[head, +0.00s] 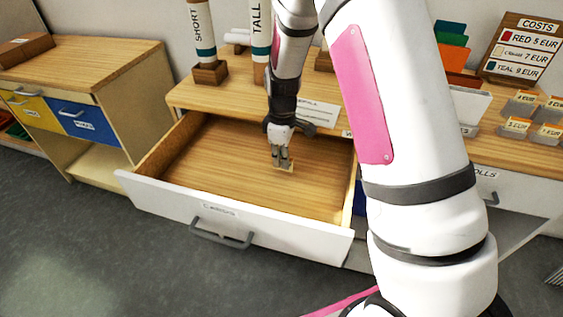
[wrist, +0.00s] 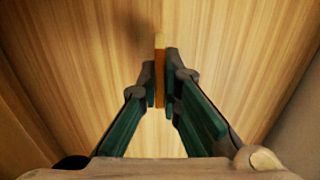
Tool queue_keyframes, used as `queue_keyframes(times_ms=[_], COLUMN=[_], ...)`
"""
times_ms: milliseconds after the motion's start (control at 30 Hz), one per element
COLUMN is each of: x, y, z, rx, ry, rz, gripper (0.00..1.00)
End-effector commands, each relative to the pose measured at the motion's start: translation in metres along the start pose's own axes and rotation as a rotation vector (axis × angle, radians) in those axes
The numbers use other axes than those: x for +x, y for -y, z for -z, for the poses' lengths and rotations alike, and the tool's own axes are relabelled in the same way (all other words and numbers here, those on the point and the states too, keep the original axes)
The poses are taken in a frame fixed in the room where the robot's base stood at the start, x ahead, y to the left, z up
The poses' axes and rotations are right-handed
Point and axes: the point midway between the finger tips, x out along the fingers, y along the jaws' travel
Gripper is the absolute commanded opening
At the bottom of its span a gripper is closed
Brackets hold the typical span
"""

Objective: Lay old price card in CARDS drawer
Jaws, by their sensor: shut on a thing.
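The CARDS drawer (head: 205,208) is pulled open under the middle counter, with a white front and a bare wooden floor. My gripper (head: 282,160) is inside the drawer's outline, pointing down toward its floor. It is shut on a small card (head: 287,168), seen low between the fingers in the head view. In the wrist view the card (wrist: 159,75) stands edge-on between the fingertips (wrist: 162,80), with an orange-yellow top edge. The wooden floor fills the view behind it. I cannot tell whether the card touches the floor. Its printed face is hidden.
Tubes marked SHORT (head: 201,35) and TALL (head: 260,40) stand on the counter behind. A COSTS board (head: 519,50) and several small price cards (head: 532,118) are at the right. A side cabinet (head: 95,85) with yellow and blue drawers stands left. My arm hides part of the counter.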

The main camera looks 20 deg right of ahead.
Motion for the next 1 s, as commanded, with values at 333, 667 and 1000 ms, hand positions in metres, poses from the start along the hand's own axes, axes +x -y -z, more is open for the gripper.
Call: queue_keyframes(times_ms=[333,667,1000], x=[0.0137,0.0166,0.0084], y=[-0.0001,-0.0001,-0.0002], z=[0.0001,0.0001,0.0003], rx=[0.0,0.0,0.0], ry=[0.0,0.0,-0.001], rz=[0.0,0.0,-0.001], gripper=[0.0,0.26,0.26])
